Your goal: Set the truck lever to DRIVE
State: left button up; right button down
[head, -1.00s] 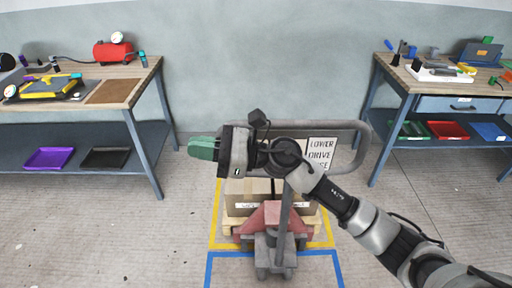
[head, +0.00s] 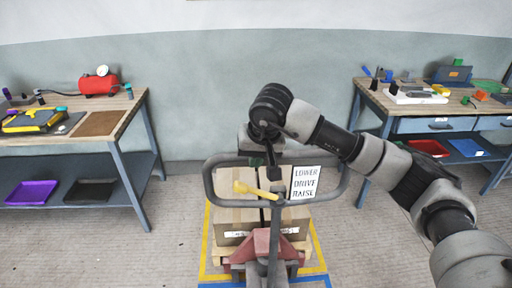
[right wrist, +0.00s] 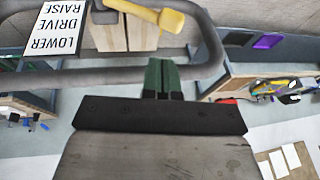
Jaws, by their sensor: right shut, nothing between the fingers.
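The yellow truck lever (head: 257,190) sits inside the grey loop handle (head: 211,185) of the pallet truck, its knob end pointing left. A white label (head: 305,182) to its right reads LOWER, DRIVE, RAISE from top to bottom. I cannot tell for sure which setting the lever is at. My left gripper is not in view.
Cardboard boxes (head: 232,223) stand on a pallet behind the truck's red body (head: 262,243), within yellow floor lines. A workbench (head: 140,104) stands at left, another (head: 388,108) at right. Floor on both sides of the truck is clear.

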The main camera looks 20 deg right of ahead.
aim_at(242, 186)
jog(key=p+x, duration=0.1)
jog(key=x, duration=0.2)
jog(key=a+p+x, duration=0.1)
jog(key=p+x, duration=0.1)
jog(key=x, duration=0.2)
jog(key=shift+s+a+f, duration=0.1)
jog(key=shift+s+a, duration=0.05)
jog(key=shift+s, duration=0.05)
jog(key=shift+a+f, duration=0.2)
jog(key=shift+f, duration=0.4)
jog(key=w+a+f+h+b, duration=0.1)
jog(key=a+f+b, duration=0.2)
jog(key=b, duration=0.7)
notch_tip(242, 186, down, 3)
jog(key=shift+a+r, duration=0.1)
jog(key=shift+a, duration=0.05)
